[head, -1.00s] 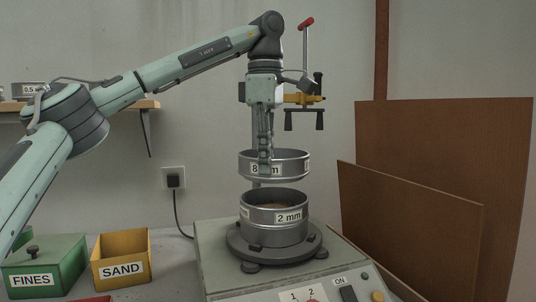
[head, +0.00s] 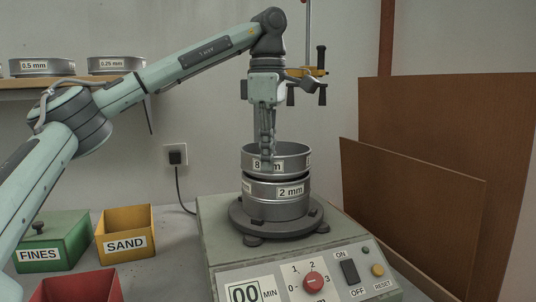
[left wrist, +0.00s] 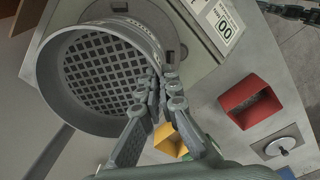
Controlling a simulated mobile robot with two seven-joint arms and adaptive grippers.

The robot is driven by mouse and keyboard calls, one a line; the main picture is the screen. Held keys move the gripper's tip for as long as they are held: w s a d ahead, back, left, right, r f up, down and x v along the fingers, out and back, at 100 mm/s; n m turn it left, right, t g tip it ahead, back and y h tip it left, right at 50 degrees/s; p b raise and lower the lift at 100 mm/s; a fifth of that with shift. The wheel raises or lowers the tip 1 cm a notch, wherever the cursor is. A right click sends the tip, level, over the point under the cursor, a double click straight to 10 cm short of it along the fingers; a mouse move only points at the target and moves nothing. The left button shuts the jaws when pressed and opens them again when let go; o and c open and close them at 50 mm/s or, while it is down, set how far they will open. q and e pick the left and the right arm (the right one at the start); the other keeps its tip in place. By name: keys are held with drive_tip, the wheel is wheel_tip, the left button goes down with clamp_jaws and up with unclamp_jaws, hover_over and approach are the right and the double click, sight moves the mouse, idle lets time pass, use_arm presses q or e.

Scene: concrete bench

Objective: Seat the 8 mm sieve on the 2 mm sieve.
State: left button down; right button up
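The 8 mm sieve (head: 290,161) is a grey metal ring, directly above the 2 mm sieve (head: 262,197) in the head view. Its lower edge meets the upper rim of the 2 mm sieve, with a thin dark line between them; I cannot tell whether it is fully down. My left gripper (head: 266,163) points down and is shut on the front wall of the 8 mm sieve. In the left wrist view, its fingers (left wrist: 162,80) pinch the wall, and the square-holed mesh (left wrist: 105,75) shows inside.
The 2 mm sieve stands on the shaker (head: 222,243), with its control panel in front. A green FINES box (head: 62,230), yellow SAND bin (head: 125,243) and red bin (head: 80,288) are at left. Brown boards (head: 420,200) lean at right. A shelf (head: 60,85) holds other sieves.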

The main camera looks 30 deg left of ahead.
idle(0.5)
use_arm(q)
drive_tip(key=shift+d, duration=0.1)
idle(0.3)
drive_tip(key=shift+f, duration=0.35)
drive_tip(key=shift+f, duration=0.2)
idle(0.5)
drive_tip(key=c, duration=1.6)
unclamp_jaws()
drive_tip(key=shift+c, duration=0.2)
